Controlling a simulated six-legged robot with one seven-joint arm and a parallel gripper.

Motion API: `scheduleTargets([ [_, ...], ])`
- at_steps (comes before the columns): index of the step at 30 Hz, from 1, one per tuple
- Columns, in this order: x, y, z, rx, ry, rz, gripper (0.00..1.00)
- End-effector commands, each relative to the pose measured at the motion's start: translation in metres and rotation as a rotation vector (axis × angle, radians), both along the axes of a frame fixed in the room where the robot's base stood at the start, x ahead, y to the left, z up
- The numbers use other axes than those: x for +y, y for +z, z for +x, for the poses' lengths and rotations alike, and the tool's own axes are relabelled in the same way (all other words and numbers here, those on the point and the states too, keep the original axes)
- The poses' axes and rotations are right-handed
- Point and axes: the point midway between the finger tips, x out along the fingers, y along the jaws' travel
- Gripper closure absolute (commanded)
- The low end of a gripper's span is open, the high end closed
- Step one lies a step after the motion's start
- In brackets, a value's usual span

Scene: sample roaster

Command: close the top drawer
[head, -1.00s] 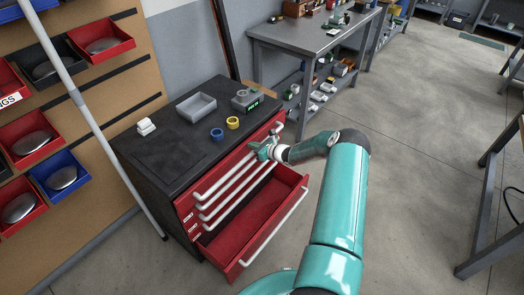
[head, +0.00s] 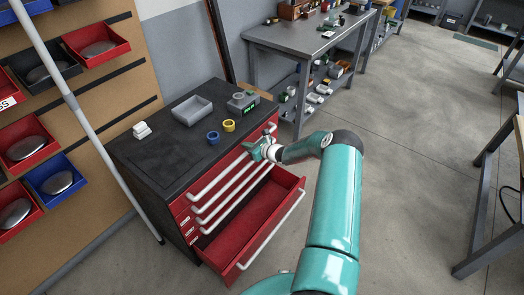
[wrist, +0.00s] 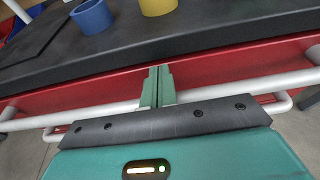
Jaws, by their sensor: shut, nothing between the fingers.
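The top drawer (wrist: 215,68) is the red front right under the cabinet's black top. In the wrist view I see no clear gap between it and the top. Its white bar handle (wrist: 232,88) crosses that view; in the head view the top handle (head: 215,178) runs along the cabinet front. My gripper (head: 252,150) is at the upper part of the drawer fronts, right of their middle. In the wrist view its two green fingers (wrist: 158,74) are together and empty. They overlap the handle and point at the red front. I cannot tell whether they touch it.
A low drawer (head: 245,222) stands pulled out below my arm and looks empty. The black cabinet top (head: 165,160) carries a grey tray (head: 193,109), blue and yellow rings and a small device. A workbench (head: 310,40) is behind.

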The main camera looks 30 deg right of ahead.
Motion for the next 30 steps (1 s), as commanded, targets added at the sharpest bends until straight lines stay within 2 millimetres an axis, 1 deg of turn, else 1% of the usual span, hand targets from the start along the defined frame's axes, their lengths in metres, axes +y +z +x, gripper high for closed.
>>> scheduleTargets([
  [1,-0.007,0.003,-0.012,0.003,-0.004,0.000,1.00],
  [9,-0.027,0.019,-0.068,0.006,-0.005,-0.002,1.00],
  [12,-0.034,0.025,-0.086,0.007,-0.005,-0.002,1.00],
  [15,-0.039,0.029,-0.101,0.007,-0.004,-0.002,1.00],
  [18,-0.041,0.031,-0.110,0.007,-0.002,-0.002,1.00],
  [21,-0.042,0.032,-0.114,0.007,-0.003,-0.001,1.00],
  [27,-0.041,0.034,-0.114,0.006,0.003,-0.006,1.00],
  [29,-0.037,0.039,-0.112,0.005,0.023,-0.023,1.00],
  [30,-0.031,0.045,-0.110,0.003,0.047,-0.042,1.00],
])
